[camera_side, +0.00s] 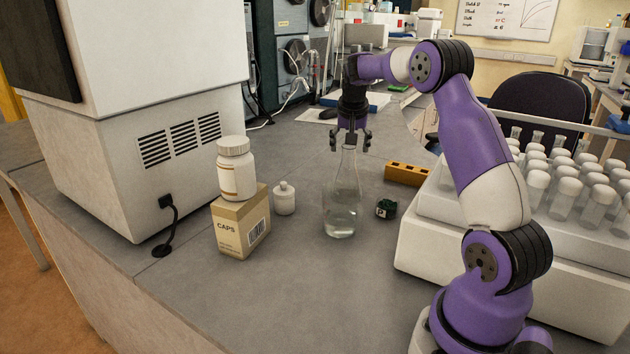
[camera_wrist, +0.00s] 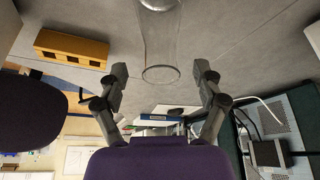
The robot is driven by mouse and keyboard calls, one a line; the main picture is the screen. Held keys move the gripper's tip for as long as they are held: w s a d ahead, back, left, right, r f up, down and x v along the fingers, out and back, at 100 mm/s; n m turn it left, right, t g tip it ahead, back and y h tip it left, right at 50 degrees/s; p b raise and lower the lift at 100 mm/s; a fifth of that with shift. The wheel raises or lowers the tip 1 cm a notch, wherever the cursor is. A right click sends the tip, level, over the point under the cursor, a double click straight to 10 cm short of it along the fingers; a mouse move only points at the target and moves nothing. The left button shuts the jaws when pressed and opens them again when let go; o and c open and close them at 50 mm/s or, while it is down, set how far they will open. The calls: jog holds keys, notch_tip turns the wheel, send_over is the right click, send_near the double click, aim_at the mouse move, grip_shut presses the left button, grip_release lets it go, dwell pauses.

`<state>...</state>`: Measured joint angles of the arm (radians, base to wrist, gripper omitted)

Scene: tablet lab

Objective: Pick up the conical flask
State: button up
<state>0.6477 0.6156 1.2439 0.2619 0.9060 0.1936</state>
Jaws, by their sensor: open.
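The conical flask (camera_side: 343,208) is clear glass with a little clear liquid at the bottom. It stands upright on the grey bench in the middle of the side view. My gripper (camera_side: 351,142) is open and points down, with its fingers on either side of the flask's neck near the top. In the wrist view my gripper (camera_wrist: 162,78) has its two fingers spread wide. The flask (camera_wrist: 160,40) lies between and beyond them in that picture, its rim toward my palm. A gap shows between the rim and each fingertip.
A CAPS box (camera_side: 241,222) with a white bottle (camera_side: 236,168) on it and a small white jar (camera_side: 284,197) stand left. A dark green item (camera_side: 386,208) and orange block (camera_side: 406,173) lie right, before a white rack (camera_side: 420,240) of capped tubes. A large white machine (camera_side: 150,110) stands far left.

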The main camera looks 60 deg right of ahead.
aim_at(349, 153)
jog(key=shift+x, duration=1.5)
grip_shut()
